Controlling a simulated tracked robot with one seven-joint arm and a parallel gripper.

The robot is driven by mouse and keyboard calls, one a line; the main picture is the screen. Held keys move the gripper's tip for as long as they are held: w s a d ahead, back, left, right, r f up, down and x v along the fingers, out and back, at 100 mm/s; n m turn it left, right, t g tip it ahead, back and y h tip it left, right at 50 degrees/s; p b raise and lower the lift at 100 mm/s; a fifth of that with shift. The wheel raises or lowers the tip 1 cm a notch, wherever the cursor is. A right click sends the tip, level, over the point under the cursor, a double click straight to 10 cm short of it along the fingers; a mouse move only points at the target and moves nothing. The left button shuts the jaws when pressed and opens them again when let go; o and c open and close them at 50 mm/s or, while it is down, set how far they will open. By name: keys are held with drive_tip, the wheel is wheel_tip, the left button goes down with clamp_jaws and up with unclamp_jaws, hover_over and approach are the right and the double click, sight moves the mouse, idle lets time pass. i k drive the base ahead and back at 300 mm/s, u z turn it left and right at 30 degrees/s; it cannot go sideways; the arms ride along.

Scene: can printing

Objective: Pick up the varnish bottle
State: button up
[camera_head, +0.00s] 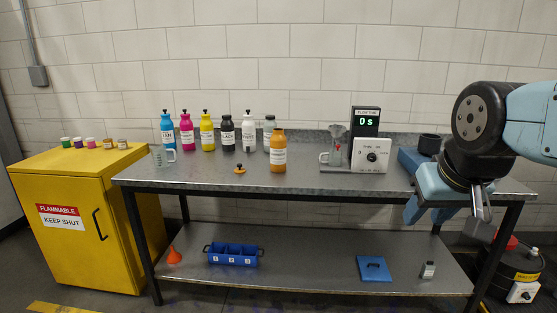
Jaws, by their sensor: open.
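A row of bottles stands at the back of the steel bench. An amber-orange bottle (278,151) stands upright in front of the row's right end, with no dark knob on top. A grey-green capped bottle (268,134) stands just behind it, partly hidden. Their labels are too small to read, so I cannot tell which is the varnish. A small orange cap (239,170) with a dark knob lies left of the amber bottle. My gripper (447,207) is open at the bench's right front, pointing down, well apart from the bottles.
Cyan (168,134), magenta (186,134), yellow (207,134), black (228,135) and white (248,134) bottles line the back of the bench (210,178). Bench front middle is clear.

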sight(277, 140)
drive_tip(key=k, duration=0.8)
drive_tip(key=z, duration=0.3)
drive_tip(key=i, duration=0.8)
drive_tip(key=z, duration=0.4)
drive_tip(key=i, duration=1.1)
drive_tip(key=u, duration=0.8)
drive_tip(key=i, duration=0.75)
drive_tip(key=z, duration=0.05)
